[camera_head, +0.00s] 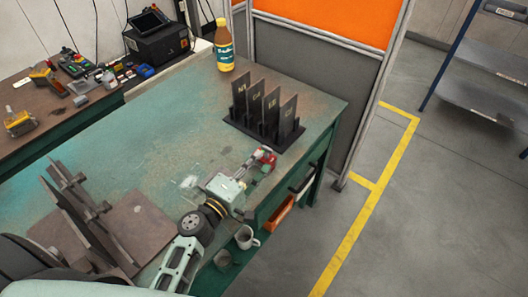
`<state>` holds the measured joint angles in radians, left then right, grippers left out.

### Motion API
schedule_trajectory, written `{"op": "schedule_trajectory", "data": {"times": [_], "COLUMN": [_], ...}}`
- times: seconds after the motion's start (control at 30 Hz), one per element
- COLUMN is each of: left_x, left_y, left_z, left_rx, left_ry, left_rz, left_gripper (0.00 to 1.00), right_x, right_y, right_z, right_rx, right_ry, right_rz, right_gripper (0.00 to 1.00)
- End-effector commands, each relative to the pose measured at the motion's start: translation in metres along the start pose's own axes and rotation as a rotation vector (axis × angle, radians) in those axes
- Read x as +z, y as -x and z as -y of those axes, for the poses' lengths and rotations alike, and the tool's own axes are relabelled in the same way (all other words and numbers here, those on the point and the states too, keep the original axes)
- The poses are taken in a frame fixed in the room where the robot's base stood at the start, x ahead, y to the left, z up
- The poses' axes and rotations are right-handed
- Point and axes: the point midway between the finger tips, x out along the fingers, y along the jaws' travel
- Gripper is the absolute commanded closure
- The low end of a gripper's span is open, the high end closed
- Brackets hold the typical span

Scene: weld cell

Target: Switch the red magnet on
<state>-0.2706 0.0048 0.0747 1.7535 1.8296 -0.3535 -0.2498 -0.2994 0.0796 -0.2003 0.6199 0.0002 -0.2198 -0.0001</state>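A small red thing (266,155), which looks like the red magnet, is at the front right part of the green worktable (150,125), just in front of the rack of dark plates. Its switch cannot be made out at this size. My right gripper is not in view.
A black rack (264,126) holds several upright labelled plates. A bottle (224,47) stands at the back corner. Brown steel plates (85,215) stand at the left. A mug (246,237) and an orange bin (281,214) are below the front edge. The table's middle is clear.

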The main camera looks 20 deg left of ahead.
Motion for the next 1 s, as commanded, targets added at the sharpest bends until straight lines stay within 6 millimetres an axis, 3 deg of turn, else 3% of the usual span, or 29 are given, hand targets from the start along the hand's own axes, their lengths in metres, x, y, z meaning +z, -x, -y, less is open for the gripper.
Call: {"op": "schedule_trajectory", "data": {"times": [0.1, 0.33, 1.0], "left_x": [0.000, 0.000, 0.000], "left_y": [0.026, 0.055, 0.059], "left_z": [0.001, 0.001, 0.000], "left_rx": [-0.002, -0.001, 0.000], "left_ry": [0.004, 0.001, 0.000], "left_rz": [-0.002, -0.001, 0.000], "left_gripper": [0.77, 0.77, 0.77], "right_x": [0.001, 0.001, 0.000], "right_y": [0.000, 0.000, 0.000], "right_z": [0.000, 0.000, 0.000], "right_rx": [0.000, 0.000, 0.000], "right_ry": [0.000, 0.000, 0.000], "right_rz": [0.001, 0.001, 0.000], "right_gripper": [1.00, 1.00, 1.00]}}
